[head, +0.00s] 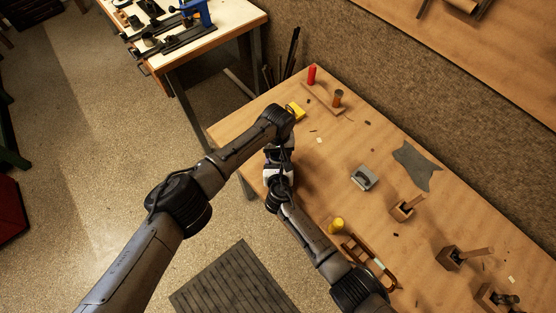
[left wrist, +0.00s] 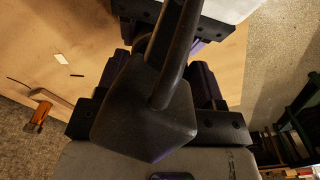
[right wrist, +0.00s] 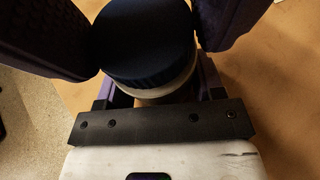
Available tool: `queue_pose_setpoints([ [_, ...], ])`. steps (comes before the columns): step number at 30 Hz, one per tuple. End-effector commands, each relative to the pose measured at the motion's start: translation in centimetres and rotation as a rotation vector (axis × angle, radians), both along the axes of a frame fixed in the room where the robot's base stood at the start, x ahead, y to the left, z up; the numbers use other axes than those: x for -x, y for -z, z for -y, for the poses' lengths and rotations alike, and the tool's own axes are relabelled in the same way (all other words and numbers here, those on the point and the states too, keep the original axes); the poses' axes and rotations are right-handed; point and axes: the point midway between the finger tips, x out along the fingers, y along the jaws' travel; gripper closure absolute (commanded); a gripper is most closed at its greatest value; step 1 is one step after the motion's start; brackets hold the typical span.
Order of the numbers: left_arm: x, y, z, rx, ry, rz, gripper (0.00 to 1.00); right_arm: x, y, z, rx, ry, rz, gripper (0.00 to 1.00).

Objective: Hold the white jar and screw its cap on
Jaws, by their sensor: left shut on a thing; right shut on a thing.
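The white jar (right wrist: 168,94) shows in the right wrist view as a pale band under its dark blue cap (right wrist: 146,45). The cap sits over the jar's mouth; I cannot tell how tightly. My right gripper (head: 275,174) is shut on the jar below the cap. My left gripper (head: 278,151) is shut on the cap, its dark fingers on either side in the right wrist view. In the head view the two grippers meet at the near left of the bench, and my arms hide the jar and cap. In the left wrist view a dark part blocks the middle.
On the workbench (head: 240,127) stand a yellow block (head: 295,111), a red cylinder (head: 312,74) and a brown cylinder (head: 338,98). A grey metal box (head: 363,178), grey cloth (head: 414,166), yellow cylinder (head: 336,225) and wooden tools (head: 405,207) lie to the right.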

Motion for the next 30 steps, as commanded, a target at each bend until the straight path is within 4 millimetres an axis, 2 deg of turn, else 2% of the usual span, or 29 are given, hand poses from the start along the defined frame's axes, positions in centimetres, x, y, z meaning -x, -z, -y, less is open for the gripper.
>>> queue_pose_setpoints([
  [3,0.0,0.0,0.0,0.001,0.064,0.0,0.67,0.0,0.0,0.0,0.0,0.0,-0.001,1.0],
  [11,0.0,0.0,0.0,0.0,0.07,0.0,0.67,0.0,0.1,0.0,0.0,0.001,-0.001,1.0],
  [12,0.0,0.0,0.0,0.0,0.07,0.0,0.36,0.0,0.1,0.0,0.0,0.001,-0.001,1.0],
  [19,0.0,0.0,0.0,0.0,0.069,0.0,0.14,0.0,0.0,0.0,0.0,0.001,-0.001,1.0],
  [26,0.0,0.0,0.0,0.0,0.068,0.0,0.14,0.0,0.1,0.0,0.0,0.001,-0.001,1.0],
  [30,-0.1,-1.1,0.0,0.001,0.069,0.001,0.14,0.0,0.0,0.0,0.0,0.001,-0.001,1.0],
])
